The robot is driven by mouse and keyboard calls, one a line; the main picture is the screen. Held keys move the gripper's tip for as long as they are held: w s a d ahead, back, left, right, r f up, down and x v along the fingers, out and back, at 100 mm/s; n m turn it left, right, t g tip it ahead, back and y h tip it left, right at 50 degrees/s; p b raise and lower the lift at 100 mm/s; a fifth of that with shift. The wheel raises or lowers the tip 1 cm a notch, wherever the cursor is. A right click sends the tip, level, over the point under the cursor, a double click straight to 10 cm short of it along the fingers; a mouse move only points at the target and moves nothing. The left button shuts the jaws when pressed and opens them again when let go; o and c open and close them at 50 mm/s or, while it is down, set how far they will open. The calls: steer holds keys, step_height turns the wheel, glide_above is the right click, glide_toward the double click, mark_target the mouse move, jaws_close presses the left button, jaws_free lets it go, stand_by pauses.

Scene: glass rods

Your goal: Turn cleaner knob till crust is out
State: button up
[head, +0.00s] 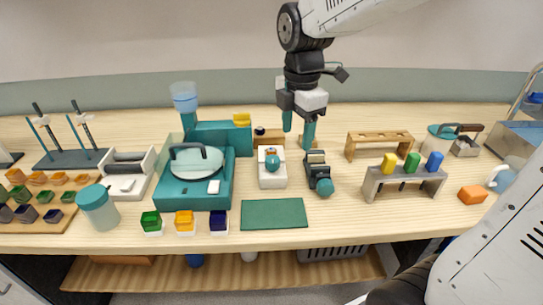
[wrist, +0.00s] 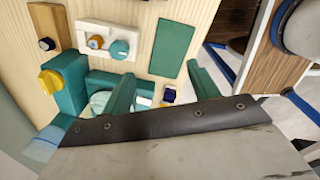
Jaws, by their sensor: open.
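My gripper (head: 298,129) is open and empty, pointing down above the back middle of the bench; its two teal fingers also show spread apart in the wrist view (wrist: 160,76). A small white device with a round teal knob (head: 272,163) stands in front of it; the knob also shows in the wrist view (wrist: 119,50). A dark device with a teal end (head: 325,187) lies to its right. A teal machine (head: 187,196) with a yellow knob (head: 242,119) is to the left. I cannot tell which is the cleaner, and I cannot make out any crust.
A green mat (head: 273,214) lies at the front. Small coloured cups (head: 185,221) stand left of it. A grey rack with coloured blocks (head: 375,186) and a wooden rack (head: 378,137) are on the right. A wood block with a dark knob (head: 268,135) stands behind the white device.

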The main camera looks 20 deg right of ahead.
mark_target(273, 159)
steer(key=w+f+n, duration=0.2)
steer(key=w+n, duration=0.1)
steer(key=w+a+f+n, duration=0.1)
steer(key=w+f+n, duration=0.1)
steer(key=w+n, duration=0.1)
steer(key=w+f+n, duration=0.2)
steer(key=w+n, duration=0.2)
steer(key=shift+a, duration=0.25)
steer(key=shift+w+f, duration=0.1)
steer(key=shift+f, duration=0.2)
steer(key=shift+n, duration=0.3)
step_height(273, 159, down, 7)
steer(key=shift+f, duration=0.2)
steer(key=c, duration=1)
